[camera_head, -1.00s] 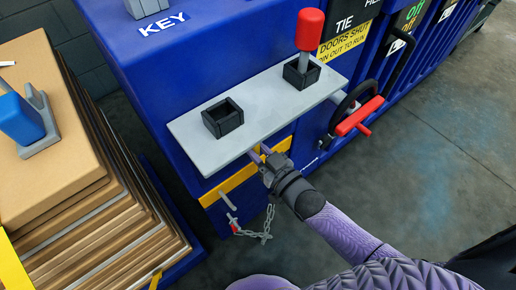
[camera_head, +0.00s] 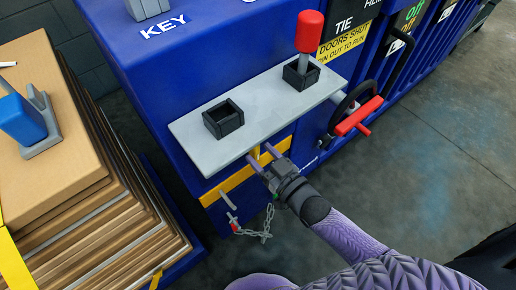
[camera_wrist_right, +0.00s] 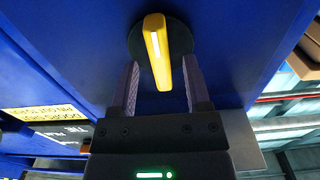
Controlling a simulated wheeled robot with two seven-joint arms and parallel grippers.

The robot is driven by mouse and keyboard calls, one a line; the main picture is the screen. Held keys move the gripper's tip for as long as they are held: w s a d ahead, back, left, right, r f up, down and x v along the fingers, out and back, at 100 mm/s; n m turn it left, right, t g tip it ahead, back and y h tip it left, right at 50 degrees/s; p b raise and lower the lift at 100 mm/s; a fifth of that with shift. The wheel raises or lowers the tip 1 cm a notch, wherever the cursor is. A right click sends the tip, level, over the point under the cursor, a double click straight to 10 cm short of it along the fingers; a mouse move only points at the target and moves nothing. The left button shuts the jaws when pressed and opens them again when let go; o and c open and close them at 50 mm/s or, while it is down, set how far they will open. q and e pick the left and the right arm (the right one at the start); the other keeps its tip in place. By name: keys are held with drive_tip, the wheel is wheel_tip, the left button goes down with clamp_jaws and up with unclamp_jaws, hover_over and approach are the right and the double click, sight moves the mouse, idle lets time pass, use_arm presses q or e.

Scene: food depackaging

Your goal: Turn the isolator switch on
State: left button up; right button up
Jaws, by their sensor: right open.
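The isolator switch (camera_wrist_right: 157,48) shows in the right wrist view as a yellow bar handle with a white line, on a dark round base on the blue machine. Its handle points down the picture, slightly tilted. My right gripper (camera_wrist_right: 161,64) is open, with one finger on each side of the handle and visible gaps between. My left gripper is not in view.
The grey shelf (camera_head: 185,130) juts out above the gripper, holding two black square sockets, one with a red-topped lever (camera_head: 310,32). A red handle (camera_head: 358,117) is to the right, a hanging chain (camera_head: 262,234) below. Stacked cardboard (camera_head: 110,230) stands at left.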

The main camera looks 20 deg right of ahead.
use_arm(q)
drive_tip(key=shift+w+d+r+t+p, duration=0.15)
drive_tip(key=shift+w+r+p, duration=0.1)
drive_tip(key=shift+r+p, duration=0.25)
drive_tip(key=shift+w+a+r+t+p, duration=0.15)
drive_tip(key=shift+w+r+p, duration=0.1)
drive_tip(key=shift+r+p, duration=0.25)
use_arm(e)
drive_tip(key=v, duration=0.8)
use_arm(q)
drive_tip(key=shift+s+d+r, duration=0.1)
use_arm(e)
drive_tip(key=shift+s+r, duration=0.1)
